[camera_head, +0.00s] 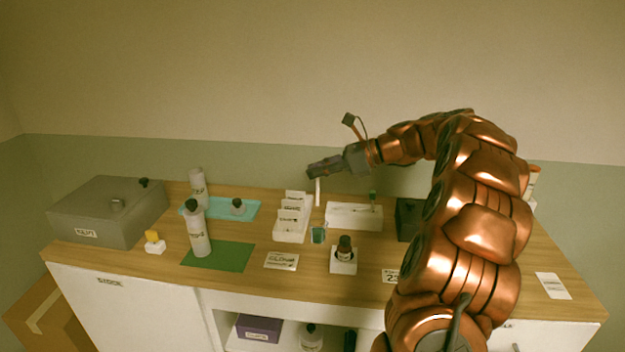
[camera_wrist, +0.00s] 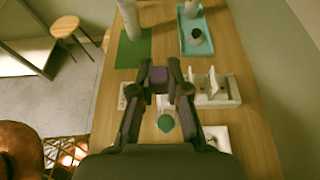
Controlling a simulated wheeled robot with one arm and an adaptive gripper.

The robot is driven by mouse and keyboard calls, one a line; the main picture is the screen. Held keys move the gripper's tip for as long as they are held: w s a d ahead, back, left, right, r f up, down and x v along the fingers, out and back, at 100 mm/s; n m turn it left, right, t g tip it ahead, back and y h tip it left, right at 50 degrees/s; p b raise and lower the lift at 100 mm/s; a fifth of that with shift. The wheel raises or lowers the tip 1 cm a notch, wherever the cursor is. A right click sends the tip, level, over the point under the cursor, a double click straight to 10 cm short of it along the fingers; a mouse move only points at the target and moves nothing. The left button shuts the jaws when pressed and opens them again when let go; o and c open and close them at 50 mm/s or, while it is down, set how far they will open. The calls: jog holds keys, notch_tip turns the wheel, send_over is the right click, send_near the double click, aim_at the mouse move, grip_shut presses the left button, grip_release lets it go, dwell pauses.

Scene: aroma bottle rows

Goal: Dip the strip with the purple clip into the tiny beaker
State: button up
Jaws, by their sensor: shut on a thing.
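My gripper (camera_head: 318,172) is shut on the purple clip (camera_wrist: 158,77), which shows between its fingertips in the wrist view. In the head view the white strip (camera_head: 318,193) hangs down, roughly upright, from the gripper. The tiny beaker (camera_head: 319,235), with green-teal liquid, stands on the table below and slightly nearer the front. It also shows in the wrist view (camera_wrist: 165,123). The strip's lower end is above the beaker's height and apart from it. The clip itself is mostly hidden by the fingers in the head view.
A white card rack (camera_head: 290,236) stands just left of the beaker. A white tray (camera_head: 345,223) with a green clip (camera_head: 373,195) lies behind right. A green mat (camera_head: 220,258) and white bottle (camera_head: 200,240) are further left.

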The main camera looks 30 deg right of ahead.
jog(key=shift+w+f, duration=0.25)
jog(key=shift+f, duration=0.15)
jog(key=shift+d+r, duration=0.1)
jog(key=shift+d, duration=0.1)
jog(key=shift+s+r+p, duration=0.1)
jog(key=shift+p, duration=0.5)
jog(key=shift+f+b, duration=0.3)
jog(key=shift+f, duration=1.8)
jog(key=shift+f, duration=2)
jog(key=shift+r+p, duration=3.05)
jog(key=shift+r, duration=0.5)
